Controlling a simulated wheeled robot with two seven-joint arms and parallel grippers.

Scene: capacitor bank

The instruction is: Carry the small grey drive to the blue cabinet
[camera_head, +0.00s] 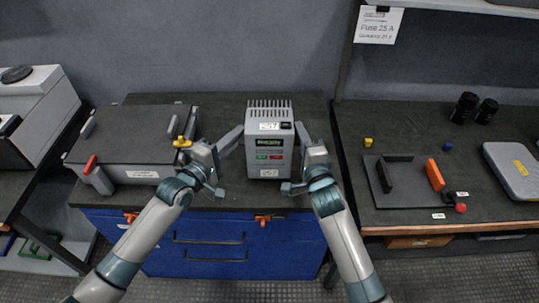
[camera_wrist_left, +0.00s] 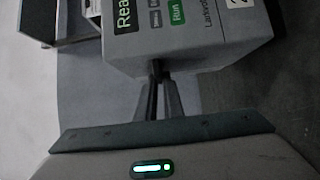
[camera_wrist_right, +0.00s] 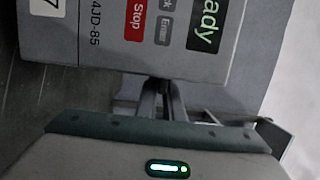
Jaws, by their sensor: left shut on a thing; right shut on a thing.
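The small grey drive (camera_head: 270,146) is upright, with a finned top, a green display and green and red buttons. It is over the dark top of the blue cabinet (camera_head: 209,262), near the front edge; I cannot tell whether it rests there or hangs just above. My left gripper (camera_head: 237,153) is shut on its left side, and my right gripper (camera_head: 302,153) on its right side. In the left wrist view the left fingers (camera_wrist_left: 160,82) meet the drive's edge. In the right wrist view the right fingers (camera_wrist_right: 160,90) do the same. The exact contact is hidden.
A large grey case (camera_head: 140,130) with yellow and red parts takes the left of the cabinet top. The top behind the drive is clear. A right-hand bench (camera_head: 400,225) holds a dark tray with an orange block, a grey case (camera_head: 515,168) and black jars.

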